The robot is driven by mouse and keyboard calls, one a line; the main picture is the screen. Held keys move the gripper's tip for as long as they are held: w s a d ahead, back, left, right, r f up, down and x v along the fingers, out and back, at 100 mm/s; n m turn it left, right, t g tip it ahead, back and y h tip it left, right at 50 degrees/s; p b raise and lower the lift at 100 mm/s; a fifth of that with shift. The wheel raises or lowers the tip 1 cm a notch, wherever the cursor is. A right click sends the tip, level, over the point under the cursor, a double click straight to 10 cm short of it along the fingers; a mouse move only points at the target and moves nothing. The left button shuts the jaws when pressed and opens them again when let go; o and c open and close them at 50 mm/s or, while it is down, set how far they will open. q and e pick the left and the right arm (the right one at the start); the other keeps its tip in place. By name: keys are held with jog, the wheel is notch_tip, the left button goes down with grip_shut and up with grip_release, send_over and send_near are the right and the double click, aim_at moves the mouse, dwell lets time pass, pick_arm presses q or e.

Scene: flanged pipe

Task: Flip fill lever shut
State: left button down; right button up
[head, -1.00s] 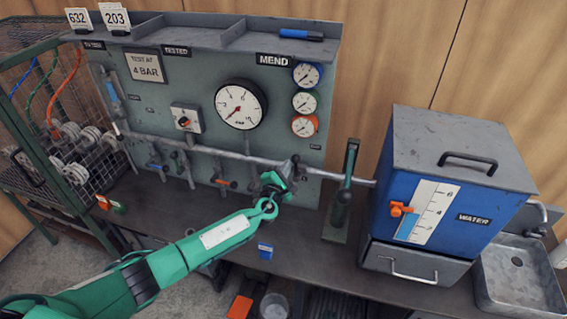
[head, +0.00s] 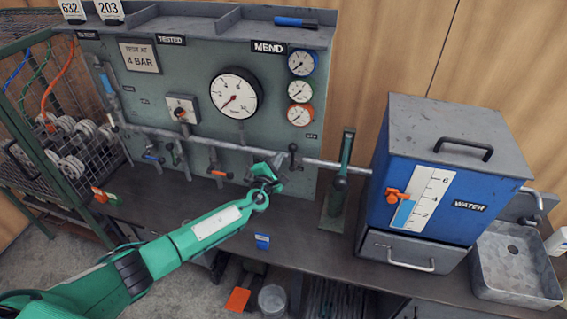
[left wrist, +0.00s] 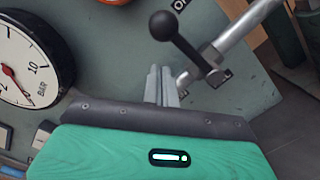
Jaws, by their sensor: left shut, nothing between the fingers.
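A black lever with a round ball knob (head: 292,148) sits on the grey pipe at the right end of the panel. It also shows large in the left wrist view (left wrist: 165,25), its arm sloping down right to a pivot on the pipe. No label naming it as the fill lever is readable. My left gripper (head: 277,160) is shut and empty, just left of and below this lever. In the left wrist view its closed fingers (left wrist: 161,84) stand just left of the lever's pivot and below the knob. Contact with the lever cannot be told. My right gripper is not in view.
A large gauge (head: 236,94) is above. A green upright tool (head: 338,185) and the blue water tank (head: 433,205) stand to the right. A blue box (head: 262,241) is near the bench front.

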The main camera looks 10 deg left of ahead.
pick_arm(q)
jog(key=s+a+f, duration=0.1)
jog(key=s+a, duration=0.1)
jog(key=s, duration=0.8)
jog(key=shift+s+a+f+b, duration=0.15)
jog(key=shift+a+b, duration=0.05)
jog(key=shift+b, duration=0.1)
